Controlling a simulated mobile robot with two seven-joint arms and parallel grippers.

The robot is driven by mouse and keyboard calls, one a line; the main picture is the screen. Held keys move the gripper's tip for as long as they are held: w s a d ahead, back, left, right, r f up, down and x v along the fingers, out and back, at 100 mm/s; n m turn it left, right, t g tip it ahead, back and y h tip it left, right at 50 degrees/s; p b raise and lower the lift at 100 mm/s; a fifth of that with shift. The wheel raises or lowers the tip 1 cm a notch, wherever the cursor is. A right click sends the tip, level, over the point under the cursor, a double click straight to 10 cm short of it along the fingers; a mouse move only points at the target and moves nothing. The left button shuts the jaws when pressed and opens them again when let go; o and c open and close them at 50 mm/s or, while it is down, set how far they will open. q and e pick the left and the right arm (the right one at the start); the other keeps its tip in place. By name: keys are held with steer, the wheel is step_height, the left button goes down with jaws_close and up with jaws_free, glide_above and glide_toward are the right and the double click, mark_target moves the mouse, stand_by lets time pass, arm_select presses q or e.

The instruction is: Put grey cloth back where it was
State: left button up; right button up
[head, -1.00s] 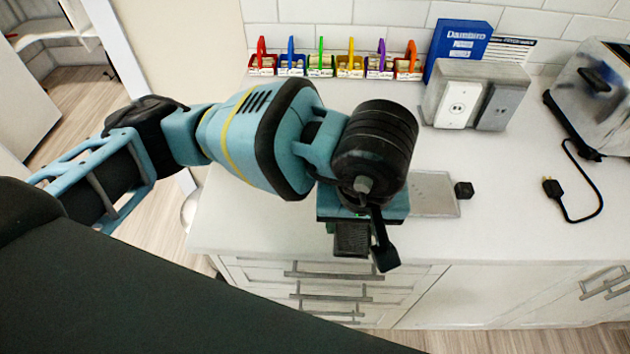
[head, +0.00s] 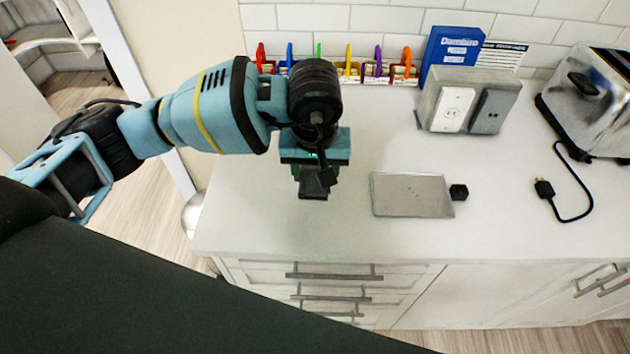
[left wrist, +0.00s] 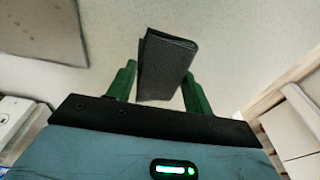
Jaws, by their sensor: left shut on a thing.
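My left gripper (head: 310,172) is shut on the grey cloth (head: 313,192) and hangs over the left part of the white counter (head: 330,225). In the left wrist view the folded, dark grey cloth (left wrist: 166,68) stands between the two green fingers of the left gripper (left wrist: 160,88), sticking out past their tips. In the head view the arm and gripper hide part of the cloth, and I cannot tell its exact height above the counter. My right gripper is not in view.
A flat grey plate (head: 411,195) lies to the right of the gripper, with a small black block (head: 459,192) beside it. Behind are several coloured-handled baskets, a blue box (head: 455,55) and an outlet box (head: 468,100). A toaster (head: 592,100) with a loose cord stands right.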

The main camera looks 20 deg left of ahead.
mark_target(315, 184)
arm_select(q)
steer(key=shift+f, duration=1.75)
steer(key=shift+f, duration=0.15)
steer(key=o, duration=0.9)
steer(key=r, duration=0.4)
steer(key=s+r, duration=0.1)
steer(key=r, duration=0.7)
steer(key=shift+s+d+r, duration=0.1)
steer(key=shift+s+d, duration=0.15)
steer(key=shift+s, duration=0.15)
